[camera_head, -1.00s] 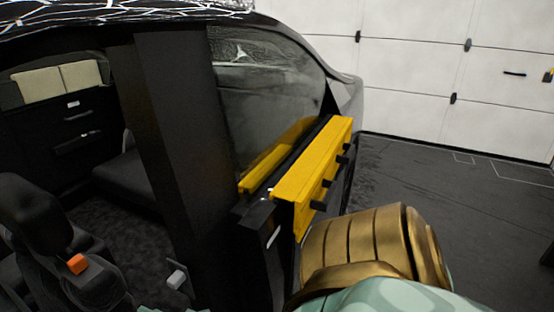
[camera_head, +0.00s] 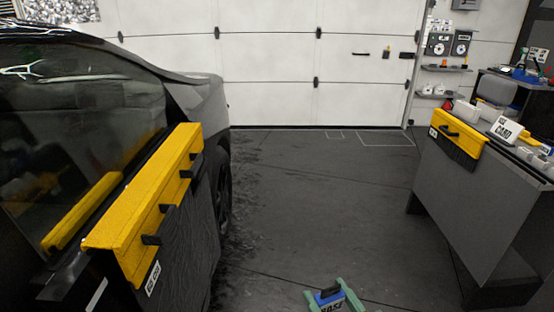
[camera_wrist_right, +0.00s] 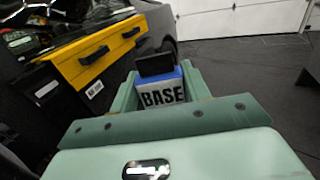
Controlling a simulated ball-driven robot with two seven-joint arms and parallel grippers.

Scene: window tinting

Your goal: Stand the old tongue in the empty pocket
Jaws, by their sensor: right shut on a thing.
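My right gripper (camera_head: 332,296) is at the bottom centre of the head view, over the dark floor. In the right wrist view the block (camera_wrist_right: 162,94) sits upright between the two pale green fingers. I cannot tell whether this block is the old tongue. No empty pocket can be made out for certain. My left gripper is not in view.
A yellow padded cover (camera_head: 140,215) with black clips hangs on the car door at left. At right, a grey bench (camera_head: 465,200) carries a yellow piece (camera_head: 458,135), a white lettered sign (camera_head: 506,130) and small items. Open floor lies between car and bench.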

